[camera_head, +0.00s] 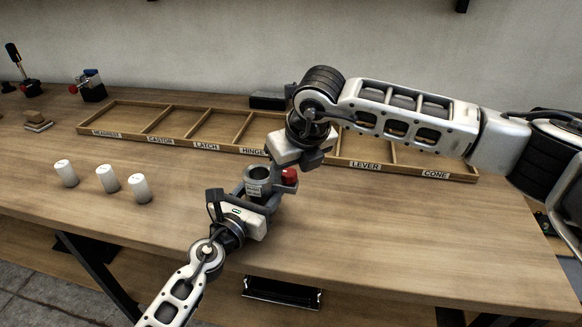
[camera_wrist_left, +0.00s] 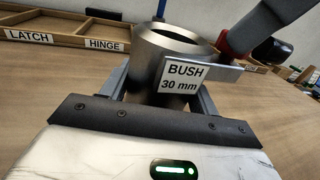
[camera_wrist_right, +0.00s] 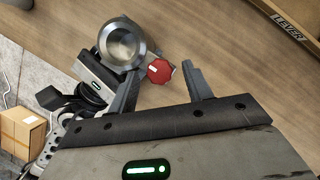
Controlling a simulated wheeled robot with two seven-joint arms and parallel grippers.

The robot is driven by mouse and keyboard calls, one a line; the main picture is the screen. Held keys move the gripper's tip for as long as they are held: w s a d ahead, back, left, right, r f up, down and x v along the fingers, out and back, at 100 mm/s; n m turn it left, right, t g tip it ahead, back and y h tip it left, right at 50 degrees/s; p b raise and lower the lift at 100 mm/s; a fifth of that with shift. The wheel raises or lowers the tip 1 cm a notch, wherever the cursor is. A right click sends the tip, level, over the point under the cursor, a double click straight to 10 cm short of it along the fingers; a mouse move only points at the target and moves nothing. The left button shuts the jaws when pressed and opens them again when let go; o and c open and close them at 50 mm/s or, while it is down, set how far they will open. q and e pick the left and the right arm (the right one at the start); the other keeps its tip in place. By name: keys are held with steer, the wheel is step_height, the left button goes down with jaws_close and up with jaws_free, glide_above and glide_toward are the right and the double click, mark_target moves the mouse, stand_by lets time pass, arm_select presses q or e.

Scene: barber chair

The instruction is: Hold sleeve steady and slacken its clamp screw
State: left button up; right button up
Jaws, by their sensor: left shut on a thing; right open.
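The sleeve (camera_head: 258,176) is a grey metal cylinder with a hollow bore, standing upright at the middle of the bench; in the left wrist view (camera_wrist_left: 168,60) it bears a "BUSH 30 mm" label. My left gripper (camera_head: 250,198) is shut on the sleeve, a finger on each side. The clamp screw has a red knob (camera_head: 289,177) on the sleeve's right side, and it also shows in the right wrist view (camera_wrist_right: 160,71). My right gripper (camera_wrist_right: 161,84) is open above the bench, with the red knob showing between its fingers. I cannot tell whether a finger touches the knob.
A wooden tray (camera_head: 198,148) with labelled compartments (LATCH, HINGE, LEVER, CONE and others) lies behind the sleeve. Several white cylinders (camera_head: 108,179) stand at the left. A red-and-blue device (camera_head: 91,86) stands at the back left. The bench front right is clear.

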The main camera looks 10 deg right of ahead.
steer(key=shift+w+f, duration=0.1)
steer(key=shift+f, duration=0.15)
steer(key=c, duration=1)
